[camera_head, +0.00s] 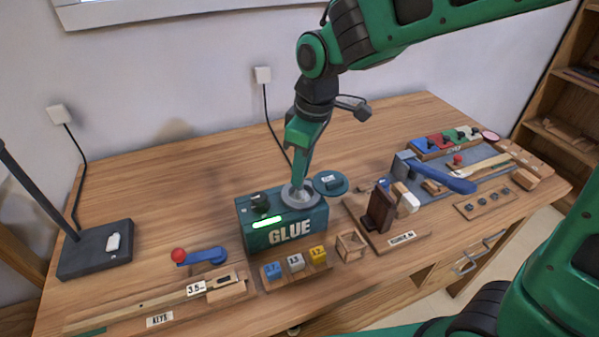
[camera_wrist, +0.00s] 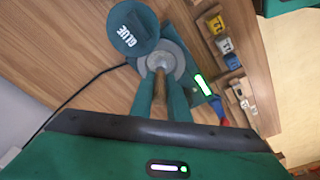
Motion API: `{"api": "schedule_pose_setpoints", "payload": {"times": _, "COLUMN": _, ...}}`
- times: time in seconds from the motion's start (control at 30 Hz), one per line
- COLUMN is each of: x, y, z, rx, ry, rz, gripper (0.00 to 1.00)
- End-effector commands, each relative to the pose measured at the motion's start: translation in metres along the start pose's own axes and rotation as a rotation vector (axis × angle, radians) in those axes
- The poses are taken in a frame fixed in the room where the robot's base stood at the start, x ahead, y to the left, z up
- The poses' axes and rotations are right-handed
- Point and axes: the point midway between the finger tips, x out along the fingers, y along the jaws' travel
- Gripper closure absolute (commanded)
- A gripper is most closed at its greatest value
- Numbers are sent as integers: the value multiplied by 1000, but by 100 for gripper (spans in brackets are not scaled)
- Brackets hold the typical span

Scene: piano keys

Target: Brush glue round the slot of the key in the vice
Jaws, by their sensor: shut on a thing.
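A teal glue box (camera_head: 288,234) marked GLUE stands mid-table, with a round metal pot (camera_head: 300,196) in its top. My gripper (camera_head: 299,180) is over the pot, pointing down. In the wrist view its fingers (camera_wrist: 160,105) are shut on a brush with a wooden handle (camera_wrist: 160,88), whose lower end reaches into the pot (camera_wrist: 163,58). The bristles are hidden. The round lid (camera_head: 331,183) is off, beside the pot. A long pale wooden key (camera_head: 150,303) lies at front left near a 3.5 label, by a blue lever with a red knob (camera_head: 204,256). Its slot is too small to see.
Coloured numbered blocks (camera_head: 296,262) stand before the glue box. A dark wooden block (camera_head: 380,208) and a small open wooden box (camera_head: 351,246) are to its right. A lamp base (camera_head: 96,249) stands at left.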

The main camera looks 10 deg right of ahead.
Motion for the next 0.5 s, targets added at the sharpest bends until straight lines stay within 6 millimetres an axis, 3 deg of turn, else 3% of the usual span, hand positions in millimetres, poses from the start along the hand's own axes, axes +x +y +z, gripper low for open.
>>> {"api": "schedule_pose_setpoints", "payload": {"times": 0.5, "x": -36, "y": 1, "z": -6, "rx": 1, "ry": 2, "rz": 1, "gripper": 100}}
